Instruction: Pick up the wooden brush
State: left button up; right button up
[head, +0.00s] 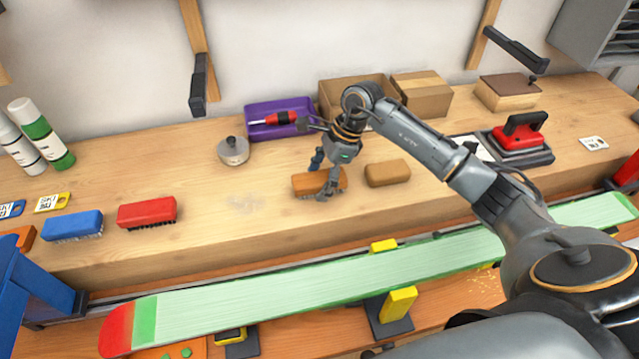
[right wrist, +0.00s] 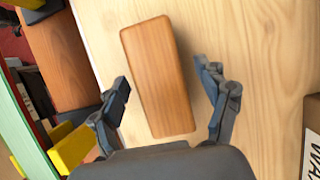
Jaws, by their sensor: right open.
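The wooden brush (head: 305,184) lies on the bench top near the middle, with dark bristles just showing under its brown block. In the right wrist view its smooth wooden back (right wrist: 158,75) lies lengthwise between my two fingers. My right gripper (head: 322,178) is open and reaches down over the brush, one finger at each side. In the wrist view a gap shows between each finger and the block. The gripper hides part of the brush in the head view. My left gripper is not in view.
A plain tan block (head: 387,173) lies just right of the brush. A red brush (head: 147,212) and a blue brush (head: 72,226) lie left. A purple tray (head: 258,132), a round lidded tin (head: 233,151) and cardboard boxes (head: 422,95) stand behind. A green ski (head: 300,279) runs along the front.

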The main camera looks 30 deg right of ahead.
dwell(0.3)
jog(key=c, duration=1.3)
